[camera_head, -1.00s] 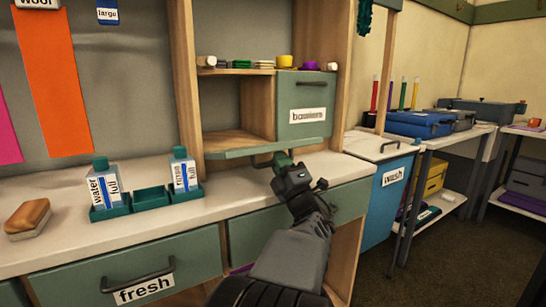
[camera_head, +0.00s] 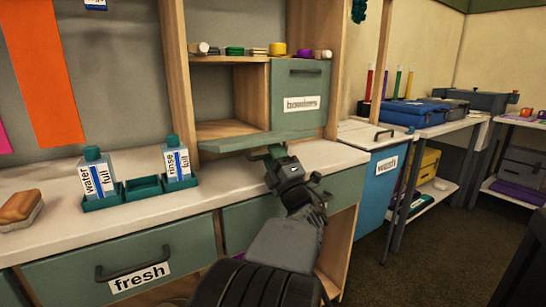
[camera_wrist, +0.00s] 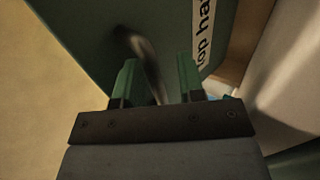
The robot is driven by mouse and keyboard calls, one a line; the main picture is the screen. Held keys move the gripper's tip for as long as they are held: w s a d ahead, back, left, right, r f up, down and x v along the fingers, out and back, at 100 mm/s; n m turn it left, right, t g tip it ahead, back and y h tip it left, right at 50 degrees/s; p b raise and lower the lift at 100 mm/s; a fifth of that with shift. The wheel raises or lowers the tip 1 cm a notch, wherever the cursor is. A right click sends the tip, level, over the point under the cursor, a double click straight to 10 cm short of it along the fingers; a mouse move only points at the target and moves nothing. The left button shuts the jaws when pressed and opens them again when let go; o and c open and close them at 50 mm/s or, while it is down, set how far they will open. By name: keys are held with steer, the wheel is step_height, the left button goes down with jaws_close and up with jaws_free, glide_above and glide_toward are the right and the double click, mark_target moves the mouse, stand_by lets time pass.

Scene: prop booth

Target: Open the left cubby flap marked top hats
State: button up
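The left cubby flap (camera_head: 256,141) is folded down and lies about level below its cubby, whose wooden inside stands open. In the wrist view the green face of the flap (camera_wrist: 85,25) fills the top, with part of a white label (camera_wrist: 204,32) reading "top ha". A dark curved handle (camera_wrist: 146,62) on the flap runs down between my fingers. My gripper (camera_head: 271,153) is just under the flap's front edge. In the wrist view its two green fingers (camera_wrist: 158,78) stand apart, with space around the handle.
The closed bowlers flap (camera_head: 298,92) is right of the open cubby. On the counter left stand the water bottle (camera_head: 97,176) and rinse bottle (camera_head: 178,162) in a green rack, and a brush (camera_head: 20,207). The fresh drawer (camera_head: 125,268) is below; a blue wash bin (camera_head: 380,185) stands right.

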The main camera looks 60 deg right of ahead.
steer(key=shift+s, duration=0.1)
steer(key=p+v, duration=0.1)
steer(key=v, duration=1.2)
steer(key=shift+f, duration=0.3)
steer(key=shift+s+a+r, duration=0.1)
steer(key=shift+a, duration=0.05)
